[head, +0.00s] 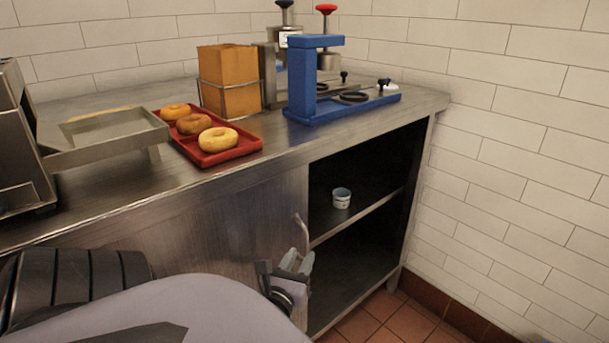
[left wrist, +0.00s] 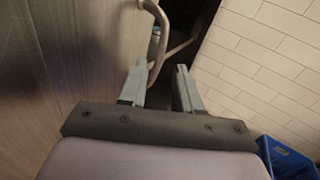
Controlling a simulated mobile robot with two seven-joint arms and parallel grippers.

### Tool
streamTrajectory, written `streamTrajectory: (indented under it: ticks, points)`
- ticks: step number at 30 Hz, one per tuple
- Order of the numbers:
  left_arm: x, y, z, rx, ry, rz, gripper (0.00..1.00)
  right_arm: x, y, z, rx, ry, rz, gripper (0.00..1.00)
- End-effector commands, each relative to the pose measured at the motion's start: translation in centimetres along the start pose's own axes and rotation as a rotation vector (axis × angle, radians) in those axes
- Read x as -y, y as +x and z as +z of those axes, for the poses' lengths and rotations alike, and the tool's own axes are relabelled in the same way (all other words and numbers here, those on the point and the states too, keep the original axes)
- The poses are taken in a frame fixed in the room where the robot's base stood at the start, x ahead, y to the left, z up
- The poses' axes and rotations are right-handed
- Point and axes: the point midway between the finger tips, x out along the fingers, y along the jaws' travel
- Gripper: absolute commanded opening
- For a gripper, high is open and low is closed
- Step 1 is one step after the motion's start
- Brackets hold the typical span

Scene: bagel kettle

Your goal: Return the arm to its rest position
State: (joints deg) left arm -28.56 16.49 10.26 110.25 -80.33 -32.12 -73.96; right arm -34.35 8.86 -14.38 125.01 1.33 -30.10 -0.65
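My left gripper (head: 300,260) is low in front of the cabinet, beside the opening in its front. In the left wrist view the two fingers (left wrist: 160,85) stand apart with nothing clasped between them. A curved pale cabinet handle (left wrist: 161,30) reaches down close to the left finger; I cannot tell whether they touch. The handle (head: 301,228) also shows in the head view, just above the gripper. My left arm (head: 215,310) stretches in from the lower left. My right gripper is not in view.
The steel counter (head: 110,210) carries a red tray (head: 245,145) with three bagels, a paper bag (head: 228,80) in a holder and a blue stand (head: 302,85). A small cup (head: 341,198) sits on the cabinet shelf. A blue crate (left wrist: 285,158) is at lower right.

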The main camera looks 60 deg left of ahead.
Motion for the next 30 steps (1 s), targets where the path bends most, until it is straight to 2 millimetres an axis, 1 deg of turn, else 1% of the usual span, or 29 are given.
streamTrajectory:
  ticks: [1,3,6,16,23,25,28,30]
  points:
    - [0.0,-0.7,-0.1,-0.002,0.000,0.000,0.33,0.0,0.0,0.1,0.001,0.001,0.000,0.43]
    - [0.0,-1.2,-0.1,-0.002,-0.002,0.000,0.33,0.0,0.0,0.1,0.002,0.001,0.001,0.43]
    - [0.0,-1.7,-0.1,-0.001,-0.001,0.000,0.33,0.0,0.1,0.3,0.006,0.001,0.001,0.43]
    - [0.0,-1.8,0.0,0.000,-0.001,0.000,0.33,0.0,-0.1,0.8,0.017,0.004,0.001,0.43]
    - [0.0,-1.7,0.0,0.000,-0.001,0.000,0.33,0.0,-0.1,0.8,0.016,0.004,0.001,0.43]
    - [0.0,-1.7,0.0,0.000,-0.006,0.001,0.33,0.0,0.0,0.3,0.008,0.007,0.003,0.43]
    - [0.0,-1.9,0.1,-0.008,-0.078,0.021,0.33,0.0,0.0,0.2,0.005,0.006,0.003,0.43]
    - [-0.1,-2.3,0.1,-0.023,-0.202,0.060,0.33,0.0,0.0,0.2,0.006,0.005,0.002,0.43]
